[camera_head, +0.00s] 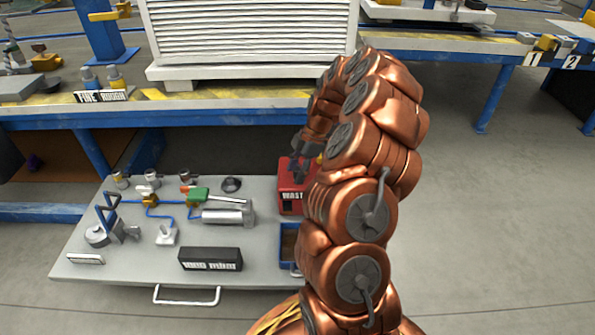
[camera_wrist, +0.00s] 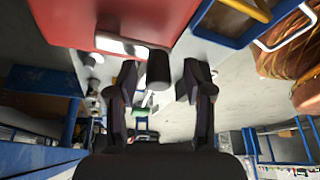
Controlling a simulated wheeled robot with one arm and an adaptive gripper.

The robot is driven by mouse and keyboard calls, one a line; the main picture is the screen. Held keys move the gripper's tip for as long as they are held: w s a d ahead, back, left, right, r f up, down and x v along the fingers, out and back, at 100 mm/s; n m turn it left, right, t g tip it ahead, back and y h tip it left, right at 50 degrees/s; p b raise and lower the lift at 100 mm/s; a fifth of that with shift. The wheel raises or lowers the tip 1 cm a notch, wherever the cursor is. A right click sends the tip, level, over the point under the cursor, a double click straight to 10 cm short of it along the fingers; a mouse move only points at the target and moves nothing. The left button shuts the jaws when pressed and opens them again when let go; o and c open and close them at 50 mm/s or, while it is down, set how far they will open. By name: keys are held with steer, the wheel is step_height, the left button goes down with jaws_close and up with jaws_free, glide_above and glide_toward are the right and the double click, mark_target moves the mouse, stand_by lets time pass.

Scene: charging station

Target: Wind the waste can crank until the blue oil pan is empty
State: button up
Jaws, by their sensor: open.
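The red waste can (camera_head: 290,175) stands at the right of the grey board, its lettering partly hidden by my copper arm. In the wrist view its red side (camera_wrist: 120,22) fills the upper left. A dark round grip (camera_wrist: 157,66), apparently the crank's handle, lies between my two fingers; the rest of the crank is hidden. My gripper (camera_wrist: 160,78) is open around it, with a gap visible on both sides. In the head view my gripper (camera_head: 300,163) is beside the can. The blue oil pan (camera_head: 285,264) is in front of the can, half hidden by my arm, with brown inside.
The grey board (camera_head: 120,255) carries a black labelled box (camera_head: 210,259), a silver cylinder (camera_head: 225,216) and small valves with blue pipes. A yellow-edged bench (camera_head: 200,108) with a white slatted cabinet (camera_head: 250,30) stands behind. The floor at right is clear.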

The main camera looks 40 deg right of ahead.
steer(key=shift+c, duration=0.4)
jaws_close()
steer(key=shift+d, duration=0.2)
steer(key=shift+a, duration=0.25)
steer(key=shift+m+p, duration=0.3)
steer(key=shift+p, duration=0.05)
steer(key=shift+a+r, duration=0.1)
steer(key=shift+a, duration=0.05)
